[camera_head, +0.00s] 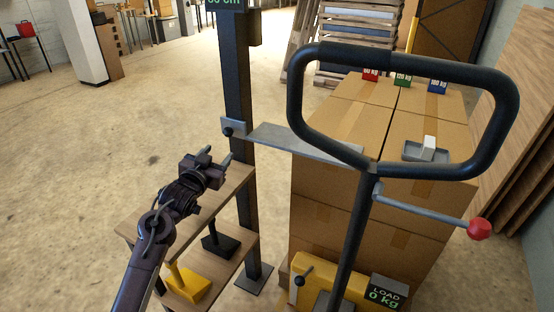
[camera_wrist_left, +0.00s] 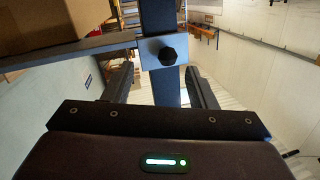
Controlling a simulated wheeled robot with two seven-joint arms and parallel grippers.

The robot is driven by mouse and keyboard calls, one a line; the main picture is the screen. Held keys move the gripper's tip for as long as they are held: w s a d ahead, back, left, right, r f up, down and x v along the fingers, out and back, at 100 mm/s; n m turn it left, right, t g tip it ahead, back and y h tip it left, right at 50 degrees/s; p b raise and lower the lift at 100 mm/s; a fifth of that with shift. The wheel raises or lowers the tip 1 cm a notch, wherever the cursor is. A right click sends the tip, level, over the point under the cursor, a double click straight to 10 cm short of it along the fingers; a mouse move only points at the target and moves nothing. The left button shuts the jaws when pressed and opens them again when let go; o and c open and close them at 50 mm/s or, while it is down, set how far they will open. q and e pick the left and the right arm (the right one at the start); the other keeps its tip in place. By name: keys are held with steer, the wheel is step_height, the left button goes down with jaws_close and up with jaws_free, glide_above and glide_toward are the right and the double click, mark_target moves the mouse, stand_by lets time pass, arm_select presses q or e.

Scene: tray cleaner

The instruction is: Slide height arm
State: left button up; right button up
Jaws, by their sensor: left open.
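The height arm (camera_head: 300,142) is a flat grey bar that reaches right from a sliding collar (camera_head: 235,126) on a dark upright post (camera_head: 240,75). A round black knob (camera_head: 227,132) sits on the collar. The bar's far end lies by the top of the box stack. My left gripper (camera_head: 218,157) is open and empty, just below and left of the collar, apart from it. In the left wrist view the collar's black knob (camera_wrist_left: 168,56) shows ahead, above and between the two fingers (camera_wrist_left: 160,88). My right gripper is not in view.
Stacked cardboard boxes (camera_head: 320,190) stand right of the post, behind a black looped handle (camera_head: 296,95) and a lever with a red ball (camera_head: 479,229). A wooden shelf (camera_head: 222,200) with yellow and black items is below my left gripper. Open floor lies left.

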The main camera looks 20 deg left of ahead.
mark_target(226, 134)
arm_select(q)
steer(key=shift+t, duration=0.3)
steer(key=w, duration=0.2)
steer(key=w+a+r, duration=0.1)
steer(key=w, duration=0.2)
steer(key=w+a, duration=0.1)
steer(key=w, duration=0.2)
steer(key=shift+w+r, duration=0.15)
steer(key=shift+r, duration=0.05)
steer(key=shift+c, duration=0.3)
steer(key=shift+r, duration=0.1)
jaws_close()
